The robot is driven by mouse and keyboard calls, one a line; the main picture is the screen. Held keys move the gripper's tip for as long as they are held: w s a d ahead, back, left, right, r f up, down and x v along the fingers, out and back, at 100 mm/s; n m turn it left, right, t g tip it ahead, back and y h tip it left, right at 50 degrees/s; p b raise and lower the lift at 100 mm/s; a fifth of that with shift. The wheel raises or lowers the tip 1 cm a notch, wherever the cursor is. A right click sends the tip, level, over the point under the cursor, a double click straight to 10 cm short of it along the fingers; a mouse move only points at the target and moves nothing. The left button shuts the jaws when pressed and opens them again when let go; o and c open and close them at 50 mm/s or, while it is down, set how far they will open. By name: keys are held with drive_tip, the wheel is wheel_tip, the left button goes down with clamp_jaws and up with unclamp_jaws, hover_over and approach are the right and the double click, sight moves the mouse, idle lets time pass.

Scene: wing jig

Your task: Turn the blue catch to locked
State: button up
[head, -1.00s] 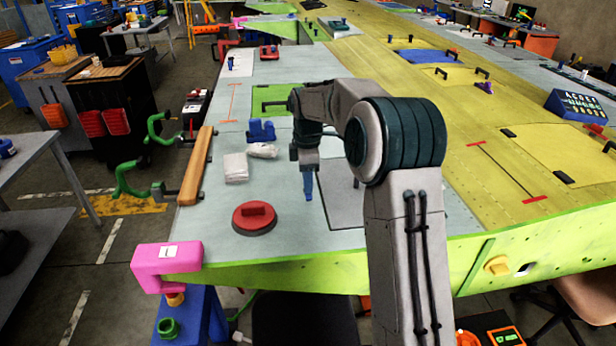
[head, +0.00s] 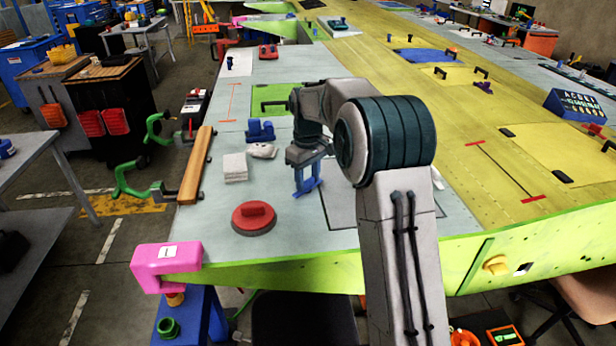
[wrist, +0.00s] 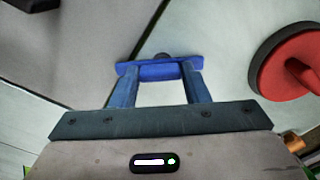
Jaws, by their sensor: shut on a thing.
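The blue catch (wrist: 160,71) is a flat bar lying across the wrist view, with a dark round pivot (wrist: 162,56) at its middle. My gripper (wrist: 160,80) has its two blue fingers spread on the catch, one towards each end of the bar, and is shut on it. In the head view my gripper (head: 308,186) points down at the wing surface, and the catch (head: 312,185) shows low at its fingertips. The fingers partly cover the bar. I cannot make out any locked or unlocked mark.
A red round handle (head: 254,218) sits on the panel left of my gripper; it also shows at right in the wrist view (wrist: 290,65). A grey plate (head: 345,215) is close by on the right.

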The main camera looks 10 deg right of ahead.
sight(308, 180)
drive_tip(key=m, duration=0.3)
drive_tip(key=shift+r+m, duration=0.1)
drive_tip(key=shift+m, duration=2.1)
drive_tip(key=o, duration=1)
drive_tip(key=shift+s, duration=0.1)
wheel_tip(308, 180, up, 14)
drive_tip(key=shift+f+b, duration=0.1)
drive_tip(key=shift+b, duration=0.25)
